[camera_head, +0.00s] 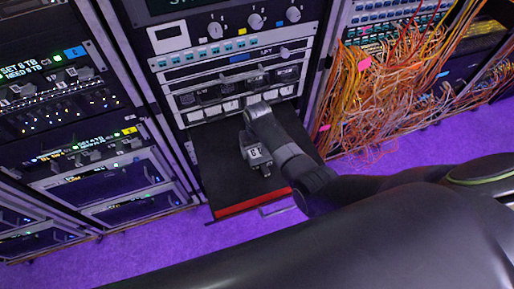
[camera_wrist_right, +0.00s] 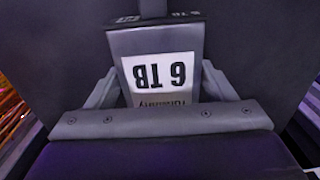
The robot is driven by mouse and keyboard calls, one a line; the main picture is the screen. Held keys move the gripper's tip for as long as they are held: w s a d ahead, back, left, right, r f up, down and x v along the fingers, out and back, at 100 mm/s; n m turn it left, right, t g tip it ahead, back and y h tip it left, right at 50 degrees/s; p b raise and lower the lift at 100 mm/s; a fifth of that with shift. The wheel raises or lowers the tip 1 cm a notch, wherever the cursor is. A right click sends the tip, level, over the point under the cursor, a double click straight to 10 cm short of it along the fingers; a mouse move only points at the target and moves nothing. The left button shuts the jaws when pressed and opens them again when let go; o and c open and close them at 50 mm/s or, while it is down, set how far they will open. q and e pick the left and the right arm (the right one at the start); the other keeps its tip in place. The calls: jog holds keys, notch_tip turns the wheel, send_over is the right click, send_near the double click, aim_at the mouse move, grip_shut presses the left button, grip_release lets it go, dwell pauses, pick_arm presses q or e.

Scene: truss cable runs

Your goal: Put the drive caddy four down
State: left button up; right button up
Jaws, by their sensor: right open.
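A grey drive caddy (camera_head: 256,153) with a white label is at the black pull-out shelf (camera_head: 222,178), which has a red front edge. My right gripper (camera_wrist_right: 159,88) is open, with one finger on each side of the caddy. The arm hides part of the caddy in the head view, and I cannot tell whether its whole base rests on the shelf. My left gripper is not in view.
A row of caddies with white labels (camera_head: 228,106) sits in the rack just above the shelf. Loose orange cables (camera_head: 385,95) hang at the right. A drive rack (camera_head: 75,165) stands at the left. The shelf's left part is bare.

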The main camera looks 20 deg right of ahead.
aim_at(258, 150)
jog(key=o, duration=0.5)
jog(key=shift+c, duration=0.2)
notch_tip(258, 150, up, 17)
jog(key=shift+r, duration=0.2)
dwell(0.5)
